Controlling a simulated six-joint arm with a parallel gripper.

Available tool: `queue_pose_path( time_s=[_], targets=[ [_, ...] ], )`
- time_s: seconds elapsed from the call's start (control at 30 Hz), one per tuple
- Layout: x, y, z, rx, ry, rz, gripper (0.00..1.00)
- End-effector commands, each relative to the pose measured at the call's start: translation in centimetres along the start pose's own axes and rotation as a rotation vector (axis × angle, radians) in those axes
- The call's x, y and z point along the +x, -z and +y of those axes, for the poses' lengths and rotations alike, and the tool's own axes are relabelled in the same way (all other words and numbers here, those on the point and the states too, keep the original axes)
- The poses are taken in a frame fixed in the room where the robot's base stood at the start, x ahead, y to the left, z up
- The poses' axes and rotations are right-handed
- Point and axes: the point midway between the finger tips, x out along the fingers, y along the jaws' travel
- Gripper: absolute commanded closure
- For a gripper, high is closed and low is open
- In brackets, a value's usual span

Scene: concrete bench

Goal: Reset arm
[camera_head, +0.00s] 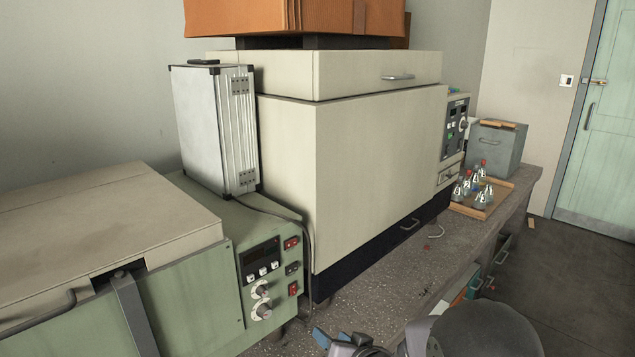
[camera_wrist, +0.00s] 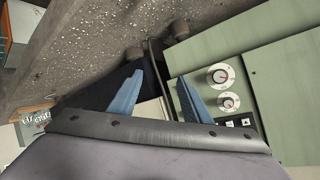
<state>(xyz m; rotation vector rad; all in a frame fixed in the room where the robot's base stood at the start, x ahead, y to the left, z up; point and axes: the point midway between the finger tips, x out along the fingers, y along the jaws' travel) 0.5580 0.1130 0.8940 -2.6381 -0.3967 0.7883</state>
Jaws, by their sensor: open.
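My gripper (camera_head: 335,341) shows at the bottom edge of the head view, in front of the bench edge. In the wrist view my gripper (camera_wrist: 159,78) has its two blue fingers apart, with nothing held between them. Beyond the fingers, the green control panel (camera_head: 268,274) with knobs and switches is near; its knobs also show in the wrist view at the right. Much of my arm is cut off by the bottom of the head view.
A green machine (camera_head: 190,290) and a large cream oven (camera_head: 365,180) fill the bench (camera_head: 395,280). A wooden tray (camera_head: 490,207) with several flasks and a grey box (camera_head: 495,148) stand far right. Open floor lies right.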

Motion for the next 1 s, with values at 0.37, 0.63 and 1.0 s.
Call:
queue_pose_path(
  time_s=[0.37, 0.63, 1.0],
  targets=[
    [-12.9, -2.9, 6.9, -0.104, -0.433, -0.427, 0.56],
    [-23.3, -7.3, 5.9, -0.086, -0.503, -0.784, 0.56],
    [-28.5, -9.7, 3.9, -0.062, -0.472, -0.973, 0.56]
  ],
)
